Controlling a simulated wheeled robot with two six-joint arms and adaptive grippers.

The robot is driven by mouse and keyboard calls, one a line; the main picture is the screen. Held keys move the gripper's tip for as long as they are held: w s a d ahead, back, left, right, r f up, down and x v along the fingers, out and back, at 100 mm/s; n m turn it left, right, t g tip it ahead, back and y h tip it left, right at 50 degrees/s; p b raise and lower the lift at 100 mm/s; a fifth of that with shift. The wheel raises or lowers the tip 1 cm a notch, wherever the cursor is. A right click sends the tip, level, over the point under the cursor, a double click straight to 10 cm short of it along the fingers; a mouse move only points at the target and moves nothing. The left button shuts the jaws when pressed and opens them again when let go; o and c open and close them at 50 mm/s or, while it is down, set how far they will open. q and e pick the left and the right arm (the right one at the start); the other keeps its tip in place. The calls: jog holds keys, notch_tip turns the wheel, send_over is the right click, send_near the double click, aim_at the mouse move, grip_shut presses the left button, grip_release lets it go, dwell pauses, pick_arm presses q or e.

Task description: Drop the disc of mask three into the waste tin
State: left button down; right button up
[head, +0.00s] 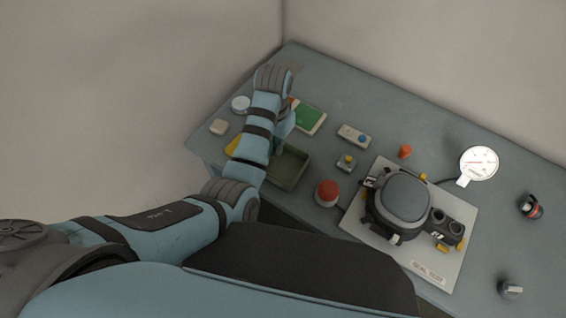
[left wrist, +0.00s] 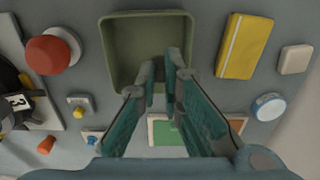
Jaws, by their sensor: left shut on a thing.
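The waste tin (head: 289,172) is an open, dark green square box on the table; it also shows in the left wrist view (left wrist: 120,62). My left gripper (head: 279,148) points down at the tin. In the left wrist view its fingertips (left wrist: 165,70) show over the tin's opening, close together. A small grey piece, apparently the disc (left wrist: 159,72), shows between them, mostly hidden by the fingers. Mask three (head: 406,196) is black and grey and lies on a white plate; its label 3 (left wrist: 18,101) shows in the left wrist view. My right gripper is not in view.
A red button (head: 327,191) stands between tin and mask. A yellow block (left wrist: 245,46), a pale block (left wrist: 295,59) and a round white-and-blue container (left wrist: 268,106) lie beside the tin. A green-and-white card (head: 310,117) and a white gauge (head: 478,163) are farther off.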

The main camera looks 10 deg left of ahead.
pick_arm(q)
jog(key=f, duration=0.4)
jog(key=shift+w+d+f, duration=0.15)
jog(key=shift+w+d, duration=0.05)
jog(key=shift+w, duration=0.2)
jog(key=shift+f, duration=0.3)
jog(key=c, duration=2.1)
grip_release()
jog(key=shift+s+a+r, duration=0.1)
jog(key=shift+s+a, duration=0.05)
jog(key=shift+c, duration=0.2)
jog(key=o, duration=0.5)
